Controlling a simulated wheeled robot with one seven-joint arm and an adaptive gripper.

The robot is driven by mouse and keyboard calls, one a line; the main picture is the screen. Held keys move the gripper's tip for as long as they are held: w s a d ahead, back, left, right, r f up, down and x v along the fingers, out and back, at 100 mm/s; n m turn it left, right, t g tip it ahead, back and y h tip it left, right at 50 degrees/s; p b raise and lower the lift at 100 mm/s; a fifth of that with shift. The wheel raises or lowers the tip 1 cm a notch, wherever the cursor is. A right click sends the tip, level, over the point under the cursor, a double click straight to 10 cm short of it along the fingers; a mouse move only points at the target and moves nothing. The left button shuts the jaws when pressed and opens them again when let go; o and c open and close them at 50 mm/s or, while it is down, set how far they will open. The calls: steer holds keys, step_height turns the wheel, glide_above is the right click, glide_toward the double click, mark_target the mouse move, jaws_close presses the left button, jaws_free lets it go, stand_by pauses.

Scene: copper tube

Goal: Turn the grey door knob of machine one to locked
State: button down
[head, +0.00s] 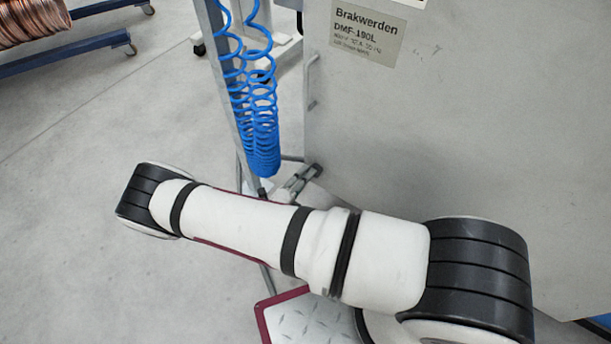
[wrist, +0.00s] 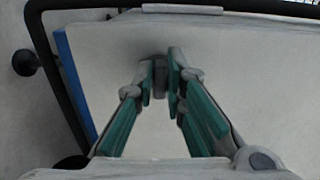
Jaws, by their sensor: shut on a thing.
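The grey door knob (wrist: 160,72) shows in the wrist view, on a pale flat panel (wrist: 105,60) at upper middle. My gripper (wrist: 161,82) has its two teal-padded fingers closed on the knob, one on each side. The fingers partly cover the knob, and I cannot read whether it stands at locked or unlocked. The head view shows neither the knob nor my gripper; only my arm links cross its lower part.
In the head view, a large grey machine body (head: 450,140) labelled Brakwerden fills the right. Blue coiled hoses (head: 260,120) hang by a metal post (head: 222,70). A blue rack (head: 70,50) with copper tube stands at upper left. The floor at left is clear.

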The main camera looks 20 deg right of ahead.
steer(key=c, duration=1.6)
jaws_free()
steer(key=shift+c, duration=0.2)
steer(key=shift+s+a, duration=0.1)
steer(key=shift+a, duration=0.05)
steer(key=v, duration=1.1)
steer(key=shift+s+a, duration=0.2)
steer(key=shift+a, duration=0.1)
